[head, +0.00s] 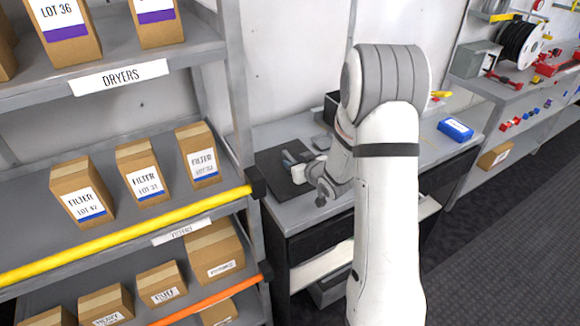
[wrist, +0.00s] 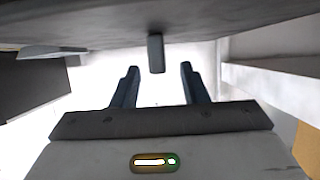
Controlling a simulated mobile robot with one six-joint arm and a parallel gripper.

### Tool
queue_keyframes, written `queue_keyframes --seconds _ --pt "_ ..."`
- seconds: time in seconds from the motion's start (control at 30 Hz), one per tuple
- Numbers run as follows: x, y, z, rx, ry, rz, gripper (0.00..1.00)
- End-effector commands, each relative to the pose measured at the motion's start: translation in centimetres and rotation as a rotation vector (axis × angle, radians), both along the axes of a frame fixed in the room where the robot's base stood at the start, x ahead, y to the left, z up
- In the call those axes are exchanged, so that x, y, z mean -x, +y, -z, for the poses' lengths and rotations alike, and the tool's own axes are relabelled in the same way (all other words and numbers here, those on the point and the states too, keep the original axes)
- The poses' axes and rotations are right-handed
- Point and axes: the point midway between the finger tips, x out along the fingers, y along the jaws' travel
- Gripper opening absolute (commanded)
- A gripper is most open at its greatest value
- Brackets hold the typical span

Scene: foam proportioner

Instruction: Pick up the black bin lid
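A flat dark lid-like panel (head: 272,160) lies on the grey workbench, partly hidden by my gripper. I take it for the black bin lid. The handle appears between the fingertips in the picture, with a visible gap on each side. Its depth relative to the tips is unclear.
Shelving with cardboard boxes (head: 142,171) stands close on the left, with a yellow rail (head: 130,235). A dark container (head: 331,106) is partly hidden behind my arm on the workbench (head: 300,212). A blue box (head: 455,129) sits at the bench's right end.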

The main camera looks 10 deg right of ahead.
Motion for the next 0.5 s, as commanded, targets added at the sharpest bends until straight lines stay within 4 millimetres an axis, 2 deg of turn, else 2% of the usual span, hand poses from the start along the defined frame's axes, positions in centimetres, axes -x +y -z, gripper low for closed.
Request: queue_keyframes --seconds 0.2,0.47,0.5 --pt "-2.1 0.6 0.9 0.001 0.0 0.0 0.4" --pt "-2.2 0.6 1.0 0.0 0.0 0.001 0.4" --pt "-2.2 0.6 1.0 0.0 0.0 0.001 0.37"
